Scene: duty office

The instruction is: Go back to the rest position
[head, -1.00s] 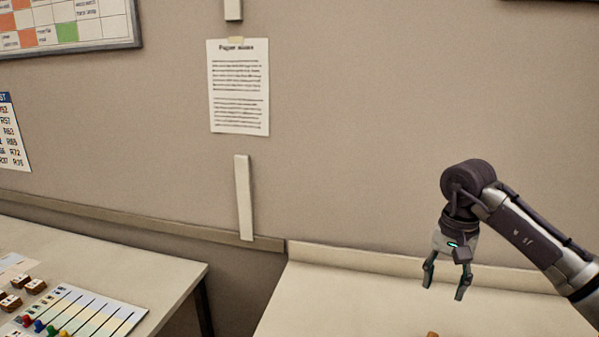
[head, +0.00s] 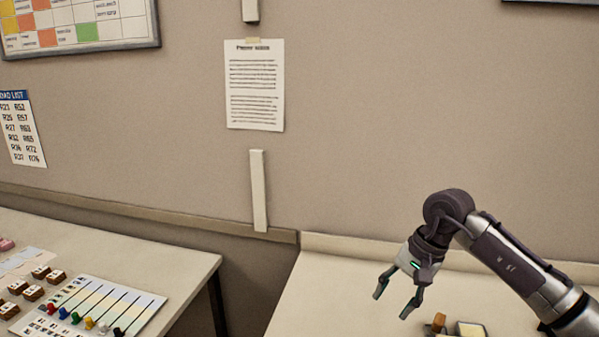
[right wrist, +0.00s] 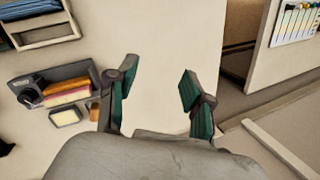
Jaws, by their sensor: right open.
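My right gripper (head: 396,299) is open and empty above the cream counter (head: 318,288) on the right in the head view. Its arm comes in from the lower right. In the right wrist view its two green-padded fingers (right wrist: 154,95) stand wide apart, with only bare counter between them. My left gripper is not in the head view.
A holder with colored pads (right wrist: 68,92) and a small pale-topped box (right wrist: 66,117) are left of the fingers in the wrist view. A separate desk (head: 150,262) at left bears a striped board (head: 100,310) with colored pegs and several brown blocks. A gap separates desk and counter.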

